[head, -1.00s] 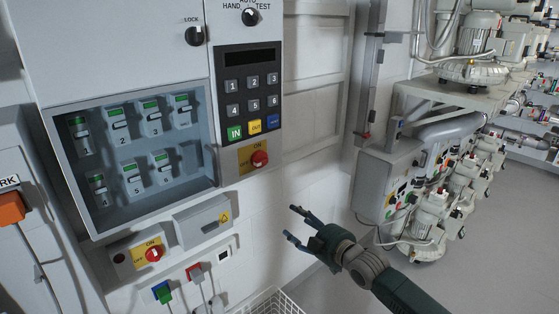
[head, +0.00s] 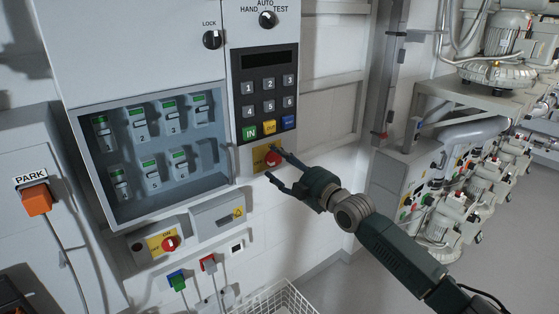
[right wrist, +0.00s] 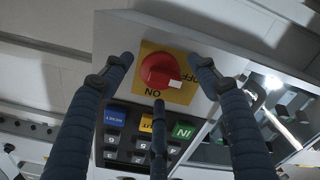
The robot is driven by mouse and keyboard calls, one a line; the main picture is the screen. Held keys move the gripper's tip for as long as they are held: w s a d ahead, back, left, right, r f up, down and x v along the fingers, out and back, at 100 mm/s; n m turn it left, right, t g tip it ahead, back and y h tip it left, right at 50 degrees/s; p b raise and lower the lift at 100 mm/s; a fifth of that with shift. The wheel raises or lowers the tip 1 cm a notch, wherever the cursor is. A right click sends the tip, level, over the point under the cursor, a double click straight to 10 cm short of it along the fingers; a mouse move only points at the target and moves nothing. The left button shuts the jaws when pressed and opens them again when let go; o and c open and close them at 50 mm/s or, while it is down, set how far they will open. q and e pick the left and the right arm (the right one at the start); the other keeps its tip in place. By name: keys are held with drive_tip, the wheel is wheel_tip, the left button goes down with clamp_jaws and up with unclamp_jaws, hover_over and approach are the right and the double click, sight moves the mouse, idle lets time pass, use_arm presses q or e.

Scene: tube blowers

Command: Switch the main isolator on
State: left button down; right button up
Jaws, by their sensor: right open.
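A red rotary switch (head: 272,158) on a yellow ON/OFF plate sits below the keypad, partly hidden by my fingers in the head view. In the right wrist view the red knob (right wrist: 157,69) appears upside down. Its white mark points to the right, by the OFF lettering, while ON is below the knob. My right gripper (head: 271,165) is open in front of this switch, with fingers spread to either side of the knob. I see no clear contact. A second red switch (head: 170,243) on a yellow plate is on a lower box. My left gripper is not in view.
The keypad (head: 268,90) is directly above the switch. A recessed breaker panel (head: 112,214) is to its left. Below are a box with a warning sign (head: 215,214), plugged cables and a wire basket (head: 290,300). Pumps and motors (head: 455,210) stand at the right.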

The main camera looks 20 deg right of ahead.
drive_tip(key=shift+w+a, duration=0.15)
drive_tip(key=shift+w, duration=0.3)
drive_tip(key=shift+c, duration=0.5)
drive_tip(key=c, duration=1.1)
